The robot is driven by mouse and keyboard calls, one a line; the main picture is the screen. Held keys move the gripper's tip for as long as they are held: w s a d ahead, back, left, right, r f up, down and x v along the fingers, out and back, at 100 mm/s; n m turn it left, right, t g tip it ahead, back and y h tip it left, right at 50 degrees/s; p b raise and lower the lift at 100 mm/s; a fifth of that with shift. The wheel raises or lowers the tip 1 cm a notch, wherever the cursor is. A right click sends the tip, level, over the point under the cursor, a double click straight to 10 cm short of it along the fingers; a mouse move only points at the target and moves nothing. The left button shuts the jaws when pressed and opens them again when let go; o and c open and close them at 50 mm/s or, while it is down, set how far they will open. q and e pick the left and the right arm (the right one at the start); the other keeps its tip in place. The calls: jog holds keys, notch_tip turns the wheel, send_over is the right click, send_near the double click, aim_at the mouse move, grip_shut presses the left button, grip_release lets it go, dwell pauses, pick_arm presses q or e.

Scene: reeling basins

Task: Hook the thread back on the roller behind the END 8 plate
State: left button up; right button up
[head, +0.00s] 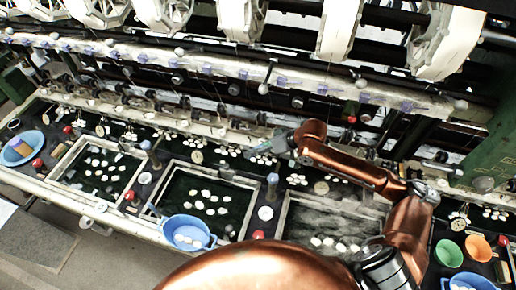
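My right arm reaches up and then left across the machine. Its gripper (265,150) is a small grey shape over the row of fittings behind the basins. I cannot tell whether its fingers are open or shut, or whether they touch anything. Small bluish plates (243,74) sit along the pale rail (215,66), but their lettering is too small to read, so I cannot pick out END 8. The thread and the roller behind that plate cannot be made out. My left gripper is not in view.
Dark basins (160,209) with white cocoons line the front. A blue bowl (188,233) stands at the front edge; green (448,252) and orange (478,248) bowls are at right. White reels (448,42) hang above. A green post (497,150) stands at right.

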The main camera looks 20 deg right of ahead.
jog(key=s+a+r+p, duration=0.4)
jog(key=s+p, duration=0.1)
jog(key=shift+s+p, duration=0.15)
jog(key=shift+p, duration=0.2)
dwell(0.4)
